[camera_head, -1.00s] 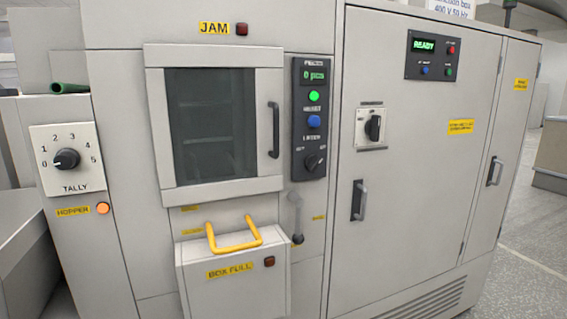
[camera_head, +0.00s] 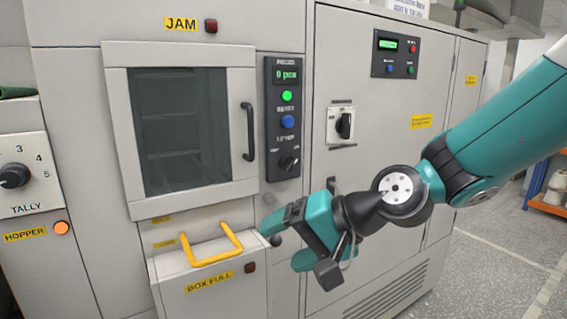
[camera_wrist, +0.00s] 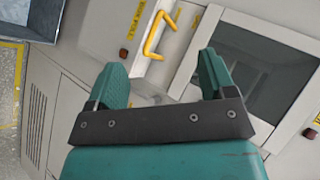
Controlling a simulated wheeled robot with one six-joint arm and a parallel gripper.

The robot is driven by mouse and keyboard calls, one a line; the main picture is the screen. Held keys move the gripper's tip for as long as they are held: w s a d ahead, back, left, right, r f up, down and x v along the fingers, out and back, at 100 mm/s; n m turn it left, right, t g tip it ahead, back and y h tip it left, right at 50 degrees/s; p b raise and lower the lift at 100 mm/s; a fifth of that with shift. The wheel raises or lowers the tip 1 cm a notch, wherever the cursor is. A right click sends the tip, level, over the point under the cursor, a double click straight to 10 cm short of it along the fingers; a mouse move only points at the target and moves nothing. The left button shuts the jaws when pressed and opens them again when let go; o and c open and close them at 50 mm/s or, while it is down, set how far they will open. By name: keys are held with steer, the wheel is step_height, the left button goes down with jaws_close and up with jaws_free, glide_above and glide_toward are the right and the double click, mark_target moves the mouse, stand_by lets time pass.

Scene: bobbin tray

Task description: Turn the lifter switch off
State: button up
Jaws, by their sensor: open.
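The lifter switch (camera_head: 289,163) is a black rotary knob at the foot of the dark control panel (camera_head: 268,110), right of the window door. Its pointer seems to tilt to the upper right; the small position labels are too blurred to read. My gripper (camera_head: 284,242) is in front of the machine, below the panel and right of the yellow box handle, apart from the switch. In the wrist view its two teal fingers (camera_wrist: 162,68) are spread with nothing between them. I cannot make out the switch in the wrist view.
A window door (camera_head: 185,120) with a dark handle (camera_head: 249,131) is left of the panel. The yellow handle (camera_head: 212,247) sticks out from the BOX FULL box. Another rotary switch (camera_head: 345,125) is on the cabinet to the right. A green lamp and a blue button sit above the lifter switch.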

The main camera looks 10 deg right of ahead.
steer(key=w+d+r+m+t, duration=0.1)
steer(key=w+d+m+t, duration=0.45)
steer(key=w+m, duration=0.4)
steer(key=m+t+h+p, duration=0.2)
steer(key=m+t+h, duration=0.3)
steer(key=m, duration=0.5)
glide_toward(292, 166)
steer(key=shift+n+t+y, duration=0.25)
steer(key=shift+t+y, duration=0.15)
steer(key=shift+t, duration=0.05)
steer(key=p+x, duration=0.5)
steer(key=x, duration=0.1)
steer(key=p+x, duration=0.3)
steer(key=shift+d+f+p, duration=0.2)
steer(key=shift+f+p, duration=0.05)
steer(key=shift+p, duration=0.1)
steer(key=shift+x, duration=0.85)
steer(key=shift+f, duration=0.2)
steer(key=c, duration=0.9)
